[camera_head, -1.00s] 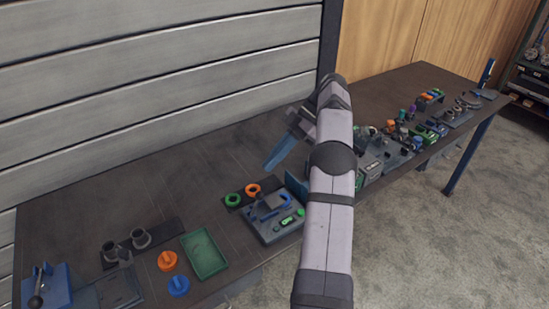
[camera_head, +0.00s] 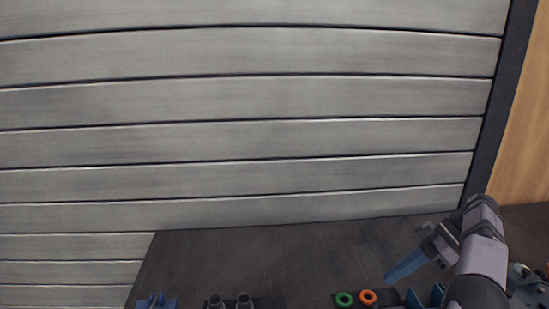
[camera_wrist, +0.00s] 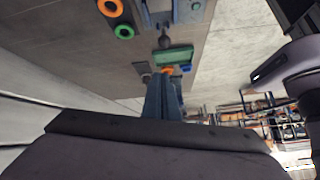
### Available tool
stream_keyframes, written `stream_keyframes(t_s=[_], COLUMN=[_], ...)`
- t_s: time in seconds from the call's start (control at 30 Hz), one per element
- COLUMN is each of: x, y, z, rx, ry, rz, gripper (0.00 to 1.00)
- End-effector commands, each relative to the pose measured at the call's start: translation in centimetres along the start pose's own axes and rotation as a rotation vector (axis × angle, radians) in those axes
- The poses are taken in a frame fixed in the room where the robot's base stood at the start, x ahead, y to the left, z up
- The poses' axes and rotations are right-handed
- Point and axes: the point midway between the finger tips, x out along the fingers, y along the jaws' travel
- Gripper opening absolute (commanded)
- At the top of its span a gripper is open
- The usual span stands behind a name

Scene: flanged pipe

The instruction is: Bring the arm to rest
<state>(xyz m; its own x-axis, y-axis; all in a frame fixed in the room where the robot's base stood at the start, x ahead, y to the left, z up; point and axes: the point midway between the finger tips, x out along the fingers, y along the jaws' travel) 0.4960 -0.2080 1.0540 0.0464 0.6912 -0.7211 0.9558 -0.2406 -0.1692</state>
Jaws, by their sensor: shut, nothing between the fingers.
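My gripper (camera_head: 405,266) is at the lower right of the head view, with its blue fingers together and pointing down and to the left above the dark workbench (camera_head: 290,250). Nothing shows between the fingers. In the wrist view the blue fingers (camera_wrist: 162,97) point away from the camera, closed, with the bench top and floor beyond them. My arm bends down out of the bottom right of the head view. No flanged pipe can be made out for certain; two grey flanged cylinders (camera_head: 230,302) are cut off by the bottom edge.
A green ring (camera_head: 344,299) and an orange ring (camera_head: 368,297) lie on a dark base below my gripper. A blue fixture (camera_head: 156,302) is at the bottom left. A slatted grey wall (camera_head: 240,110) stands behind the bench. A green tray (camera_wrist: 174,57) shows in the wrist view.

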Motion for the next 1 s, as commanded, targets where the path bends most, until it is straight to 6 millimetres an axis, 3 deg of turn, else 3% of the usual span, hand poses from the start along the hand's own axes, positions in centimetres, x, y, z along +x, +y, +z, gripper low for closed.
stream_keyframes(t_s=[0.23,0.47,0.73,1.0], x=[4.6,9.6,14.8,18.9], y=[-0.9,-4.2,-10.4,-17.6], z=[-3.3,-5.0,-5.0,-3.0], rx=[0.317,0.624,0.9,1.079], ry=[-0.141,-0.307,-0.47,-0.546], rz=[0.005,0.078,0.241,0.451], gripper=[0.0,0.0,0.0,0.0])
